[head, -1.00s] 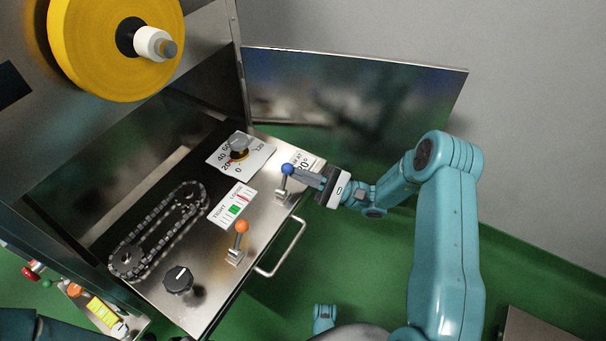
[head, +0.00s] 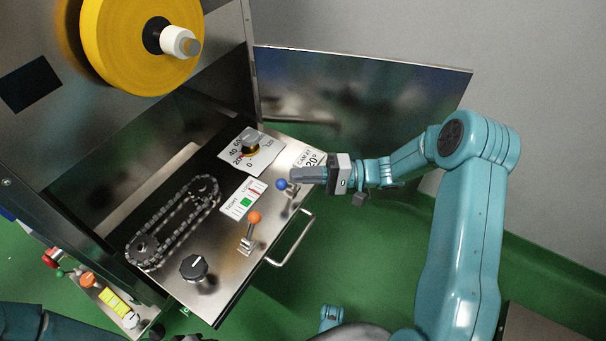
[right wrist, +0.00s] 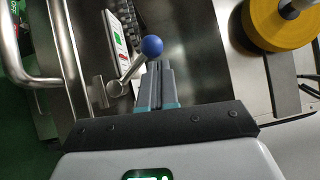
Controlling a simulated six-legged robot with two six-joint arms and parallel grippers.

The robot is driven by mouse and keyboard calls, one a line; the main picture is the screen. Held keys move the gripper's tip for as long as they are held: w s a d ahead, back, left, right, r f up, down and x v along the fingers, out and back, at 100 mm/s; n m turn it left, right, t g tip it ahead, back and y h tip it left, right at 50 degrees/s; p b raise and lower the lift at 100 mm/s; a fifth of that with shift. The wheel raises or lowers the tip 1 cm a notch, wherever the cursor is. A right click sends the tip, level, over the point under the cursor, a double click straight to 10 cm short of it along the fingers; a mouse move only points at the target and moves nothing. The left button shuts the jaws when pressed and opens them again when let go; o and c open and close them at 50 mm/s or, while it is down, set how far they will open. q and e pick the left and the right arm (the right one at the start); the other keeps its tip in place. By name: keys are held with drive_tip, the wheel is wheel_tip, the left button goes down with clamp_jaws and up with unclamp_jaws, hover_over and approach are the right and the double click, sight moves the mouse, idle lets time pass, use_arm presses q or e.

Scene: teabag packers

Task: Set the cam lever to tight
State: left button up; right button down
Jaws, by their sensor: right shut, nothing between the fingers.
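The blue-knobbed lever (head: 281,184) stands on the steel panel near its right edge, leaning left and toward the front. A plate marked TIGHT and LOOSE (head: 243,200) lies just left of it, TIGHT at the lower left end. My right gripper (head: 294,174) is shut and empty, its fingertips just behind the blue knob at its upper right. In the right wrist view the blue knob (right wrist: 152,46) is right at the shut fingertips (right wrist: 158,68); I cannot tell if they touch. My left gripper is out of view.
An orange-knobbed lever (head: 254,217) and a black dial (head: 194,268) stand nearer the front. A chain loop (head: 172,222) lies left. A scale with a knob (head: 250,140) is behind. A drawer-like handle (head: 294,240) sticks out at the panel's right edge.

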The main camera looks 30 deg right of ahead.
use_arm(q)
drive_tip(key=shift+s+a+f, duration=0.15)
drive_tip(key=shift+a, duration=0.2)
use_arm(e)
drive_tip(key=shift+s+a+n+h, duration=0.2)
drive_tip(key=shift+a+n+h, duration=0.1)
drive_tip(key=shift+n+h, duration=0.3)
drive_tip(key=shift+g, duration=0.3)
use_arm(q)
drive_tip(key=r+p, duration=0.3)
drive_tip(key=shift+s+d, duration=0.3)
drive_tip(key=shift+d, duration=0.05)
use_arm(e)
drive_tip(key=f+v, duration=0.1)
drive_tip(key=v, duration=1.5)
drive_tip(key=shift+d+r, duration=0.15)
drive_tip(key=shift+r, duration=0.25)
drive_tip(key=shift+s, duration=0.1)
